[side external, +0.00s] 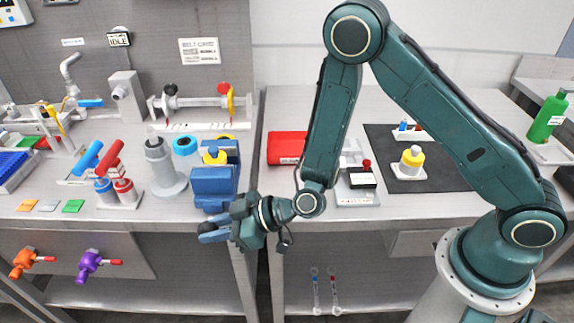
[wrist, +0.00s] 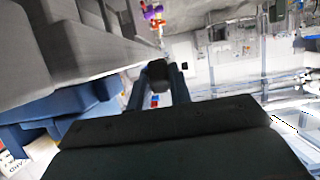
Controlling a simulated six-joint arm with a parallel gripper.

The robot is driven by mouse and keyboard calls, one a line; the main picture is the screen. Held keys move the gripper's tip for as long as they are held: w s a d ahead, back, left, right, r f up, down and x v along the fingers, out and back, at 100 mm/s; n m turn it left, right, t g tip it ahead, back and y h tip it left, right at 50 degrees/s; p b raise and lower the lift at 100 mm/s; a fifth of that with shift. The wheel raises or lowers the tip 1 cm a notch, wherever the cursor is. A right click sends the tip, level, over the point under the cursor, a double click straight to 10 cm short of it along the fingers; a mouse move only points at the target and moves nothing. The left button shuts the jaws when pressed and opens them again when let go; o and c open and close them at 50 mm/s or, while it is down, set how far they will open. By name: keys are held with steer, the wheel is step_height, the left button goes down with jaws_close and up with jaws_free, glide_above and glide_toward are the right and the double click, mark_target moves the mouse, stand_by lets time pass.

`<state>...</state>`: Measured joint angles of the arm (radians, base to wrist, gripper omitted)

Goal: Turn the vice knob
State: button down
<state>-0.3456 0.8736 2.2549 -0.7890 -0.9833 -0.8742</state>
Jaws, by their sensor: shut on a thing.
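The blue vice (side external: 212,190) stands at the front edge of the bench, with a yellow-topped piece (side external: 214,156) at its jaws. It also shows as blue blocks at the left of the wrist view (wrist: 62,112). My gripper (side external: 210,230) is in front of and below the vice, at the bench's front edge. Its blue fingers are shut on the dark vice knob (wrist: 158,76), which sits between the fingertips in the wrist view. In the side view the fingers largely hide the knob, and its turn angle cannot be told.
Orange (side external: 24,262) and purple (side external: 90,264) valves are on the panel below. A red box (side external: 286,147) lies to the right. The space before the bench is free.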

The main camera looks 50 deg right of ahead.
steer(key=shift+w+t+y, duration=0.1)
steer(key=shift+t+y, duration=0.2)
stand_by(0.6)
steer(key=c, duration=1.3)
jaws_free()
steer(key=shift+s+d, duration=0.15)
steer(key=shift+s, duration=0.05)
steer(key=shift+s+d+r, duration=0.5)
steer(key=shift+r, duration=0.9)
steer(key=shift+s+d+r, duration=0.55)
steer(key=shift+r, duration=0.85)
steer(key=shift+s+d+r, duration=0.5)
steer(key=shift+r, duration=0.9)
